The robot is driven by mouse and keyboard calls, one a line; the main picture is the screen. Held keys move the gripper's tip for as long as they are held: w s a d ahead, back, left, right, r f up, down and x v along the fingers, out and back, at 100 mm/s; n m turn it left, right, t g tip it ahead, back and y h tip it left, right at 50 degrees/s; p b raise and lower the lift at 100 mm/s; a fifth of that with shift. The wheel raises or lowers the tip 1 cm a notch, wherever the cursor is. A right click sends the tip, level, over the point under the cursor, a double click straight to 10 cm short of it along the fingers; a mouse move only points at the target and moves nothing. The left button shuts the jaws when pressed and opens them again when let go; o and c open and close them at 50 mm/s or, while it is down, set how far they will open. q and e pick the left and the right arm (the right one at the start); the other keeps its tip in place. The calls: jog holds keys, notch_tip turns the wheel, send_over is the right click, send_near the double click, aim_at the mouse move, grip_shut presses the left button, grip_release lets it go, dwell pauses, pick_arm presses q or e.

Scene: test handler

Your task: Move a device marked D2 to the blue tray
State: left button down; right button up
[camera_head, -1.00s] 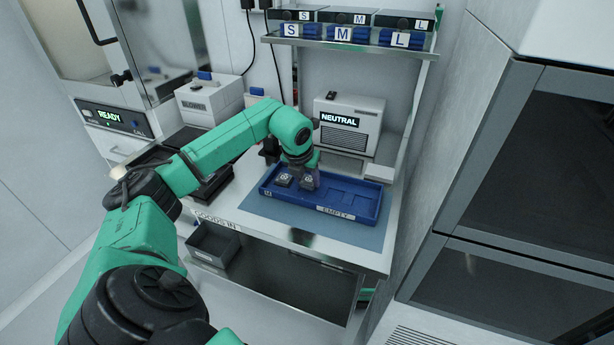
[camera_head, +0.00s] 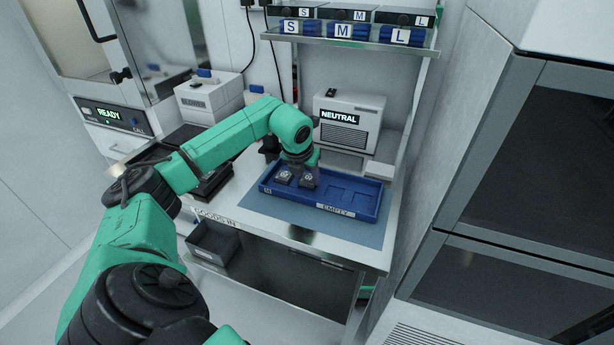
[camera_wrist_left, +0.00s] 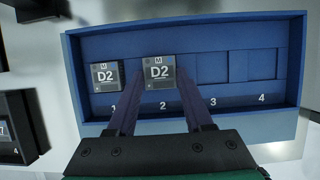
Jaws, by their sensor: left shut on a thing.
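The blue tray (camera_head: 350,212) lies on a blue-grey mat on the bench; the left wrist view shows its rim (camera_wrist_left: 72,65) and a row of compartments numbered 1 to 4. One device marked D2 (camera_wrist_left: 105,76) sits in compartment 1. My left gripper (camera_head: 308,184) is over the tray, its fingers shut on a second device marked D2 (camera_wrist_left: 158,72) at compartment 2. I cannot tell if this device touches the tray floor. Compartments 3 and 4 are empty. My right gripper is not in view.
A black tray (camera_head: 205,190) lies left of the blue tray. A white unit reading NEUTRAL (camera_head: 347,122) stands behind. A shelf (camera_head: 350,44) with boxes marked S, M and L is above. A grey wall and cabinet bound the right.

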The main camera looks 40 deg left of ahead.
pick_arm(q)
jog(key=shift+f, duration=0.15)
jog(key=shift+f+b, duration=0.35)
jog(key=shift+f, duration=0.25)
dwell(0.7)
jog(key=c, duration=0.5)
grip_release()
jog(key=shift+r, duration=0.1)
jog(key=shift+r+p, duration=0.65)
jog(key=shift+r, duration=0.4)
jog(key=shift+f, duration=0.1)
